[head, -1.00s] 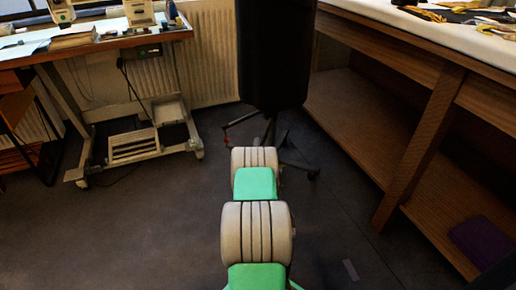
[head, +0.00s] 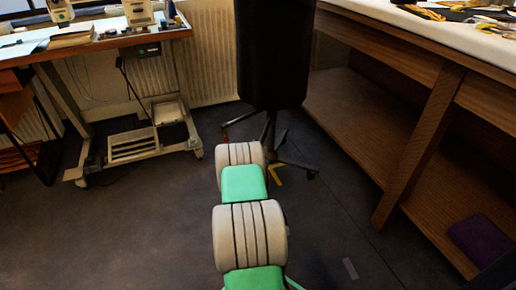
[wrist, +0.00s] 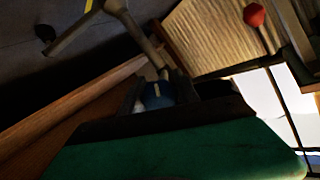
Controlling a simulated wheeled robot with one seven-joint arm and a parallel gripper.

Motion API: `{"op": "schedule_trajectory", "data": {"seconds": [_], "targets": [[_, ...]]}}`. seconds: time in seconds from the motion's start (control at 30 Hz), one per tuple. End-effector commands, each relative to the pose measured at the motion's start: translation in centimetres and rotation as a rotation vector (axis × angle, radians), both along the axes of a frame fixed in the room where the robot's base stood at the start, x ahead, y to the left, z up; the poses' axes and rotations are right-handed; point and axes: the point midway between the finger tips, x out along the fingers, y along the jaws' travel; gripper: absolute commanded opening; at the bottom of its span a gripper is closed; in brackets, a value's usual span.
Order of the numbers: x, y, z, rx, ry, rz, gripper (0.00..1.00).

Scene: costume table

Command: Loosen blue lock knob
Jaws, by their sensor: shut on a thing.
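The blue lock knob (wrist: 158,96) shows in the wrist view as a small blue rounded shape, dim and partly covered by dark fingers. My gripper (wrist: 165,88) is shut on it, with the fingers at its sides. In the head view my arm hides the gripper and the blue knob. A black form (head: 272,52) stands on a dark legged base (head: 270,135) just beyond my arm.
A red knob (wrist: 254,15) shows in the wrist view. A sewing table (head: 95,45) stands at left, and a wooden workbench (head: 425,140) with a low shelf runs along the right. Dark floor (head: 130,225) at left is clear.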

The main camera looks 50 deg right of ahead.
Motion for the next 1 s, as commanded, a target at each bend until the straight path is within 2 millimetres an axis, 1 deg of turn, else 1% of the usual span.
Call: {"op": "schedule_trajectory", "data": {"seconds": [1.0], "targets": [[-0.61,-0.16,-0.17,-0.365,0.891,0.001,0.00]]}}
